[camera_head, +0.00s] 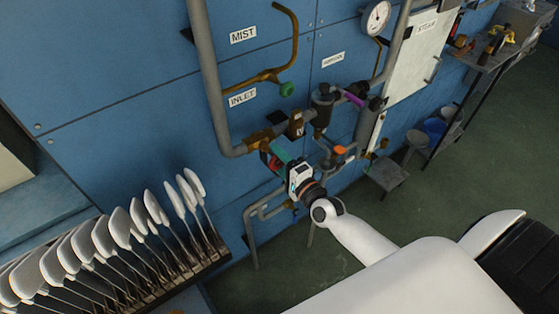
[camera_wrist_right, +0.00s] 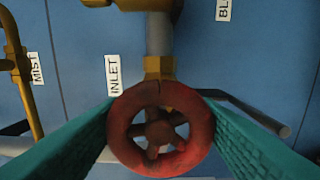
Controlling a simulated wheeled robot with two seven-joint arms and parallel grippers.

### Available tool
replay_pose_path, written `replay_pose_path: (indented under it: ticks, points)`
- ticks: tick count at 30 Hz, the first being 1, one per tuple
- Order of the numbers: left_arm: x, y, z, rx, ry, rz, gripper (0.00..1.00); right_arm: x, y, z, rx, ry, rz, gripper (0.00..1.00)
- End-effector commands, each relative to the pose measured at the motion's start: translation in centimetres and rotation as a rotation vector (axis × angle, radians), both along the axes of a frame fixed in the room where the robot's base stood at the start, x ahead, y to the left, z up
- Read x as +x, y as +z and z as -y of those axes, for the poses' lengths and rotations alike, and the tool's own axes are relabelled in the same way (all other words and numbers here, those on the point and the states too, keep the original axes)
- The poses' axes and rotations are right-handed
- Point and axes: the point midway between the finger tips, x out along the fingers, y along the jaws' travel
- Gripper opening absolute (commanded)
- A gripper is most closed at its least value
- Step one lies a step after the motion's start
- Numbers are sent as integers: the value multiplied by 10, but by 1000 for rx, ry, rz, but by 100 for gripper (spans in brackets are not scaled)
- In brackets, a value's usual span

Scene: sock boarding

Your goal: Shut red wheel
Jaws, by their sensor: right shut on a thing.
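The red wheel (camera_wrist_right: 159,132) is a round, spoked handwheel on a brass valve (camera_wrist_right: 158,68) by the INLET label (camera_wrist_right: 113,74) in the right wrist view. In that view my right gripper (camera_wrist_right: 160,140) has one teal finger on each side of the wheel, at its left and right rim, and is shut on it. In the head view the right gripper (camera_head: 275,160) reaches the pipework below the INLET sign. Only a little of the red wheel shows there, mostly hidden by the gripper. My left gripper is in neither view.
Grey and brass pipes (camera_head: 207,70) run up the blue wall around the valve. A green knob (camera_head: 287,89), a purple handle (camera_head: 354,98) and an orange handle (camera_head: 340,149) are close by. White sock boards (camera_head: 105,238) stand at left.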

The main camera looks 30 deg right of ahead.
Motion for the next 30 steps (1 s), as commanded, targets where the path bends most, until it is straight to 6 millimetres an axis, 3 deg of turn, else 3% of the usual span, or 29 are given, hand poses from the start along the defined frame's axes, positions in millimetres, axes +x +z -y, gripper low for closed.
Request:
replay_pose_path:
  ticks: [13,14,17,26,30]
  points:
    - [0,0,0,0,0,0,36,-1,-3,-1,14,3,-9,32]
    - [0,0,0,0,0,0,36,-1,-3,-1,14,3,-9,58]
    - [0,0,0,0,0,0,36,-1,-2,-1,13,3,-8,75]
    - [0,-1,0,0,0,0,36,-1,-1,0,11,1,-3,77]
    - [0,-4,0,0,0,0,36,-12,-3,1,10,1,-4,77]
